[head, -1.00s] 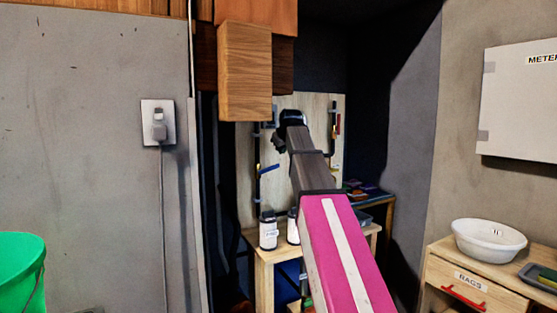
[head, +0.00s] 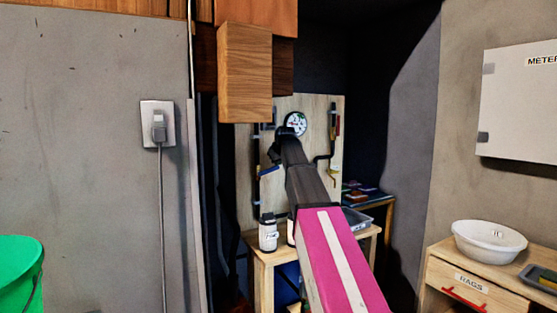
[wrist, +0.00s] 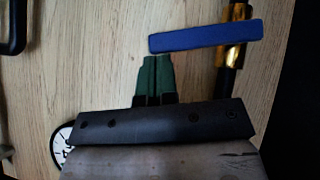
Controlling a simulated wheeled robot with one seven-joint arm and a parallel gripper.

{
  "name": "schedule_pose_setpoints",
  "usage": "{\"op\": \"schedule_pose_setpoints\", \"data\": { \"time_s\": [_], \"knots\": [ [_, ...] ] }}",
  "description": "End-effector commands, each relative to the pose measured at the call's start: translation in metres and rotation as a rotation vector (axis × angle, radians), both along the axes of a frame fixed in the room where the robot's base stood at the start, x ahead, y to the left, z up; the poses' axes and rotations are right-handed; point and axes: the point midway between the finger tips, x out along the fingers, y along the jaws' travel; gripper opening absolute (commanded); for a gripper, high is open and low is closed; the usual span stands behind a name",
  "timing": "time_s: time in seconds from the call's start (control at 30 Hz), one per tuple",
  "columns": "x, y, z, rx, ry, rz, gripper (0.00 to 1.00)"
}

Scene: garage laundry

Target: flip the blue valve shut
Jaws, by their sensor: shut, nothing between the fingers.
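The blue valve handle (wrist: 205,36) is a flat bar in the wrist view, lying nearly crosswise to its pipe, with a slight tilt. It joins a brass valve body (wrist: 233,52) on a black pipe at the right. In the head view the blue handle (head: 269,170) shows low on the left pipe of the wooden board. My gripper (wrist: 154,60) has its green fingers together and empty, with their tips beside the handle's free end. I cannot tell whether they touch it. In the head view my gripper (head: 277,153) is dark and partly hidden by my arm.
A round gauge (head: 295,123) sits on the board (head: 315,105), just above my wrist. Another black pipe (head: 333,140) runs at the right. White bottles (head: 268,235) stand on the wooden table below. A wooden box (head: 245,75) hangs above left.

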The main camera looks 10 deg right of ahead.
Motion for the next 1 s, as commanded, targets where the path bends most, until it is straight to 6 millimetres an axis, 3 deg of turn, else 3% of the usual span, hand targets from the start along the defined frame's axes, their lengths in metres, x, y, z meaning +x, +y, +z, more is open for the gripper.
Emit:
{"op": "schedule_pose_setpoints", "data": {
  "time_s": [0.37,0.67,1.0],
  "knots": [
    [0.001,-0.002,-0.002,0.019,0.007,-0.002,0.0],
    [0.004,-0.012,-0.023,0.135,0.045,-0.001,0.0],
    [0.004,-0.012,-0.023,0.133,0.043,-0.001,0.0]
  ]
}}
